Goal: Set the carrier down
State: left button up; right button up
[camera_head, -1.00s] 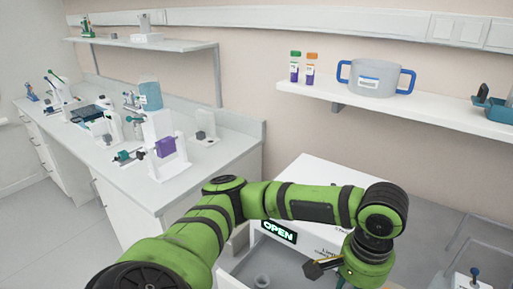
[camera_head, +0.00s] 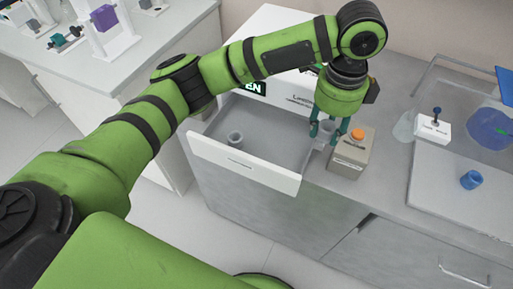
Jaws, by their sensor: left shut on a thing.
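My left gripper (camera_head: 328,133) points down beside the right wall of an open drawer (camera_head: 190,153), to the left of a grey box with an orange cap. Its green fingers are shut on a small pale grey thing (camera_head: 326,128), which I take to be the carrier. The fingers partly hide it, and I cannot tell whether its bottom touches anything. A small grey cup (camera_head: 235,138) stands inside the drawer, apart from the gripper. My right gripper is not in view.
The grey box (camera_head: 351,154) with the orange cap stands on the counter close to the gripper. A clear-walled enclosure with a white tray (camera_head: 440,195) and a blue cup (camera_head: 471,180) is at the right. Most of the drawer floor is bare.

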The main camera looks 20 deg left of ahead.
pick_arm(q)
jog(key=shift+d+f+m, duration=0.1)
jog(key=shift+d+m, duration=0.25)
jog(key=shift+m, duration=0.05)
jog(key=shift+a+f, duration=0.15)
jog(key=p, duration=0.3)
send_over(271, 159)
notch_tip(271, 159, down, 6)
jog(key=shift+f, duration=0.15)
notch_tip(271, 159, down, 4)
jog(key=shift+r+p, duration=0.15)
jog(key=shift+p, duration=0.15)
jog(key=shift+f, duration=0.25)
jog(key=shift+f, duration=0.2)
jog(key=o, duration=1.1)
jog(key=shift+o, duration=0.2)
